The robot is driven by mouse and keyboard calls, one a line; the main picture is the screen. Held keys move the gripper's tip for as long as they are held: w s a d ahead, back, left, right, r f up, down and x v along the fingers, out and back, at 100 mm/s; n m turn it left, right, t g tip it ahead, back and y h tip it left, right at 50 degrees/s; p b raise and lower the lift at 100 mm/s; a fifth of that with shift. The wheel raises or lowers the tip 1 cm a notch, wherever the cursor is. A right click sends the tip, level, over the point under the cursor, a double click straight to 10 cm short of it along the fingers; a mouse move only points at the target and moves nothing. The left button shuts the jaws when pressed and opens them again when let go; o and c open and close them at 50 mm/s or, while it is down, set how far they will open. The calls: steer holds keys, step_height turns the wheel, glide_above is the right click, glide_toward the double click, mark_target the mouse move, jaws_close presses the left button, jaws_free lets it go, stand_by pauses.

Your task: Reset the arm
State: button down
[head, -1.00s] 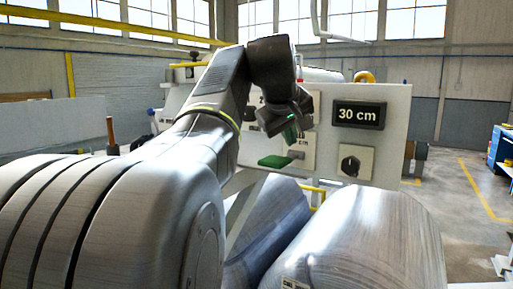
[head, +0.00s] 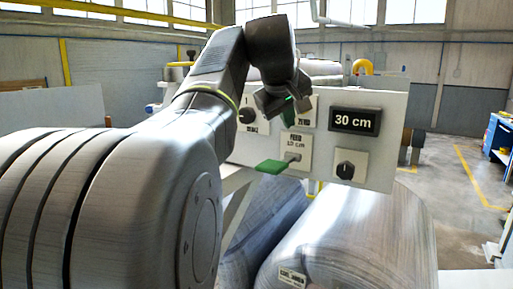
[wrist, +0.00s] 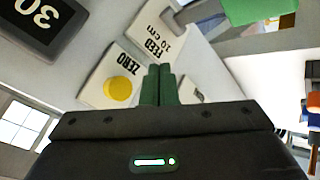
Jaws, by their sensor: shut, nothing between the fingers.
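My gripper (head: 289,114) has green fingers and a dark body. In the head view it hangs in front of the upper middle of the white control panel (head: 393,112), overlapping the ZERO plate (head: 304,120). In the wrist view its green fingers (wrist: 158,85) are pressed together with nothing between them. My arm is raised and bent over at the top. The panel's display (head: 355,121) reads 30 cm. The FEED 10 cm plate (head: 296,152) has a green lever (head: 271,167) below and left of my gripper. Whether the fingers touch the panel cannot be told.
A dark knob (head: 345,170) sits under the display. In the wrist view the ZERO plate carries a yellow button (wrist: 118,92) beside the fingers. Large metallic coils (head: 355,240) lie below the panel. Open floor (head: 462,200) lies to the right.

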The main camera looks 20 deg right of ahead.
steer(key=shift+f, duration=0.1)
stand_by(0.5)
step_height(320, 180, down, 3)
steer(key=b, duration=0.3)
steer(key=shift+r, duration=0.2)
steer(key=shift+b, duration=0.9)
step_height(320, 180, up, 6)
steer(key=p, duration=0.4)
steer(key=shift+w+d+r+p, duration=0.15)
steer(key=shift+r+p, duration=0.05)
steer(key=shift+p, duration=0.2)
steer(key=shift+f, duration=0.15)
